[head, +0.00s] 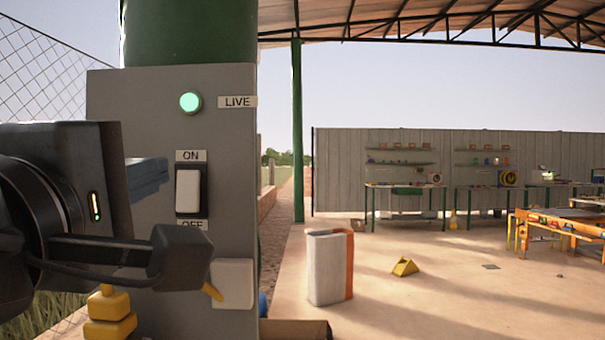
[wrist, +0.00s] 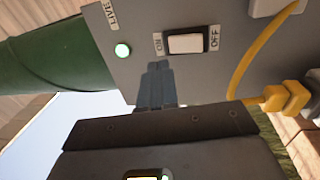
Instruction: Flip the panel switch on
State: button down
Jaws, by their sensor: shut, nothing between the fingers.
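The panel switch (head: 187,190) is a white rocker in a dark frame on a grey panel (head: 225,150). An ON label (head: 191,155) is above it and an OFF label (head: 191,224) below, partly hidden by my arm. It also shows in the wrist view (wrist: 187,43). I cannot tell which way the rocker is tilted. A round lamp (head: 190,102) glows green beside a LIVE label (head: 237,102). My gripper (head: 165,170) is shut and empty, with its blue-grey fingertips (wrist: 159,66) near the ON end of the switch. I cannot tell whether they touch the panel.
A pale box (head: 234,284) is on the panel's lower right, with a yellow cable (wrist: 240,65) running from it. Yellow connectors (head: 109,310) are at the lower left. A white and orange bin (head: 329,267) and a yellow wedge (head: 404,266) stand on the floor at right.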

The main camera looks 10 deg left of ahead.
jog(key=s+d+r, duration=0.1)
jog(key=s, duration=0.6)
jog(key=shift+s+d+b, duration=0.3)
jog(key=shift+d+b, duration=0.1)
jog(key=shift+r, duration=0.1)
jog(key=w+d+f+y, duration=0.1)
jog(key=w+d+f, duration=0.3)
jog(key=f, duration=0.5)
jog(key=w+d+f+y, duration=0.1)
jog(key=w+d+f, duration=0.35)
jog(key=f, duration=0.45)
jog(key=s+d+f+m+g, duration=0.2)
jog(key=d+f, duration=1.1)
jog(key=f, duration=0.2)
jog(key=s+d+f+m+g+h, duration=0.1)
jog(key=s+d+f+m+h, duration=0.1)
jog(key=s+d+f+m, duration=0.65)
jog(key=s+d+m+h, duration=0.2)
jog(key=s+d+m, duration=0.3)
jog(key=s, duration=0.4)
jog(key=s+d+m+g+h, duration=0.1)
jog(key=s+d+m+h, duration=0.1)
jog(key=s+d+m, duration=0.3)
jog(key=s+d+f, duration=0.1)
jog(key=s, duration=0.3)
jog(key=shift+s+d, duration=0.2)
jog(key=shift+s, duration=0.05)
